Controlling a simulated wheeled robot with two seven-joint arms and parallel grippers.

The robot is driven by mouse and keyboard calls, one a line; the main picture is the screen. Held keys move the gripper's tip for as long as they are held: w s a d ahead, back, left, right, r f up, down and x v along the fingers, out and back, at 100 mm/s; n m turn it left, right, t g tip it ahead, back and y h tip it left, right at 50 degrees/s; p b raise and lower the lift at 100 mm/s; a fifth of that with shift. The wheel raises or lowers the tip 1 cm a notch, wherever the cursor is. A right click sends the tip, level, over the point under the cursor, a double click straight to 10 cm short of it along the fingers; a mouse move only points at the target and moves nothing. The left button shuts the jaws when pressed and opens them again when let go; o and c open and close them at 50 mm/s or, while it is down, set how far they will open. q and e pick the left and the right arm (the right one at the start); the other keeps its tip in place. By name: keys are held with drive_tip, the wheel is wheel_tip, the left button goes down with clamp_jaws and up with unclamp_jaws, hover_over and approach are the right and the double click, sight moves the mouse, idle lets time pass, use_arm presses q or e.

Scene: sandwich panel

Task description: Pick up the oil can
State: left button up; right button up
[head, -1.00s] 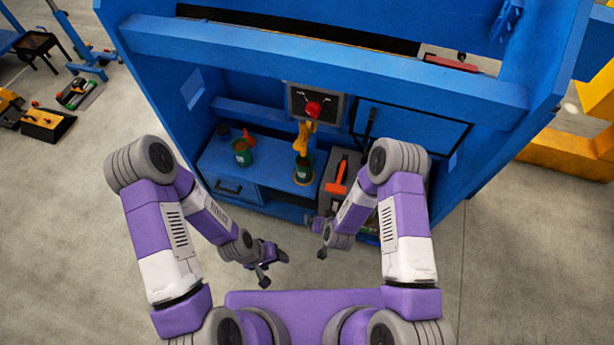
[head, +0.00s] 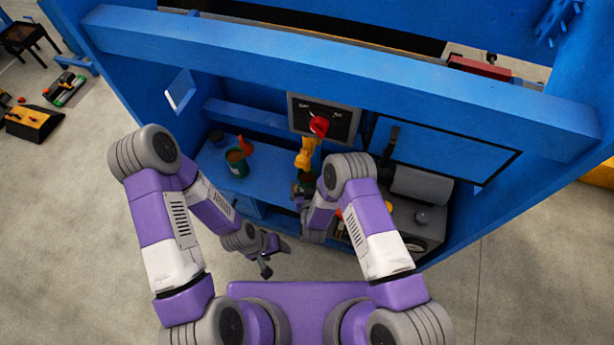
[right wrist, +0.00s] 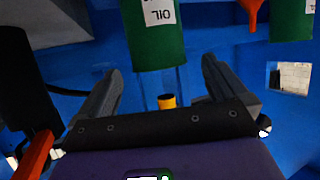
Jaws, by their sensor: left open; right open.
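The oil can is a green can with a white label reading OIL upside down. In the right wrist view the oil can (right wrist: 153,45) is at top centre, beyond the fingertips. My right gripper (right wrist: 160,70) is open, with its two fingers spread to either side below the can and not closed on it. In the head view the oil can (head: 305,178) stands on the blue bench, partly hidden by my right arm, which also hides most of that gripper. My left gripper (head: 277,257) is open and empty, in front of the bench over the floor.
A second green can (head: 236,163) with a red funnel (head: 246,146) stands left on the bench; it also shows in the right wrist view (right wrist: 292,20). A yellow object (head: 304,156) is just behind the oil can. Grey equipment (head: 420,187) is to the right. Blue panels and a crossbar surround the bench.

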sight(307, 176)
drive_tip(key=shift+b+x, duration=0.45)
drive_tip(key=shift+x, duration=0.4)
drive_tip(key=b+x, duration=0.2)
drive_tip(key=x, duration=0.1)
drive_tip(key=shift+w+d+f, duration=0.15)
drive_tip(key=shift+d+f, duration=0.05)
drive_tip(key=shift+f, duration=0.25)
drive_tip(key=shift+w, duration=0.4)
drive_tip(key=c, duration=1.7)
drive_tip(key=shift+c, duration=0.3)
drive_tip(key=shift+r, duration=0.1)
